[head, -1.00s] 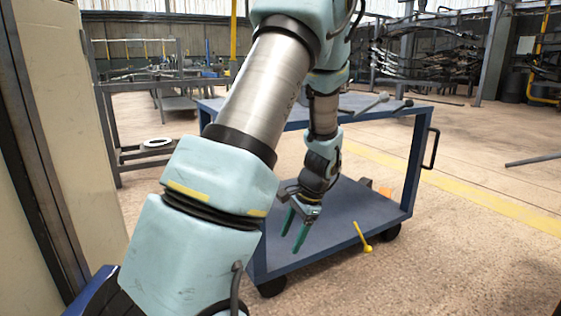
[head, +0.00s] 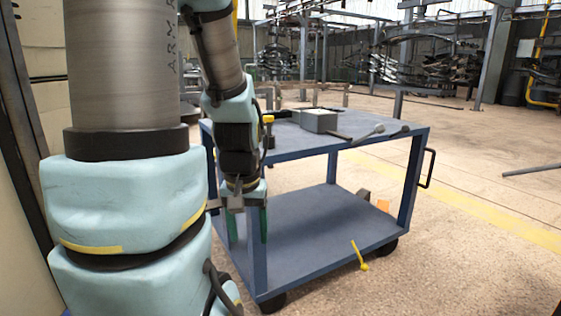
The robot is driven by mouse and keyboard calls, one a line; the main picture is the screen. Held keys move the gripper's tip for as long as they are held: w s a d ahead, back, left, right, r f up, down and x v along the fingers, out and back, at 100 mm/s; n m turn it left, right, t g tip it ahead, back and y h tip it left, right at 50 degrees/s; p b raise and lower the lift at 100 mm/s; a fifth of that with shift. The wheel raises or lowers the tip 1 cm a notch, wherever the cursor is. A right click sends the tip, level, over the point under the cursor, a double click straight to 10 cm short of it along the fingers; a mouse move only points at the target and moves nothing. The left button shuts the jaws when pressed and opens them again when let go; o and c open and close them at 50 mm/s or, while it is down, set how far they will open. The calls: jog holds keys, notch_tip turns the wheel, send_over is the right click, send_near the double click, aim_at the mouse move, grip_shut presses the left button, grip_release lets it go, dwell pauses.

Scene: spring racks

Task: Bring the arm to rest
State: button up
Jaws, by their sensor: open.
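My arm rises at the left of the head view, with its silver and pale blue links close to the camera. The arm bends over at the top, and its far end hangs down. My gripper (head: 246,224) points downward at the left end of the blue cart (head: 300,262). The arm's upper bend is cut off by the top edge.
A yellow tool (head: 359,256) hangs over the lower shelf's front edge. A wall stands close at left.

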notch_tip(320, 180, up, 31)
jog(key=p, duration=2.9)
jog(key=shift+r, duration=0.2)
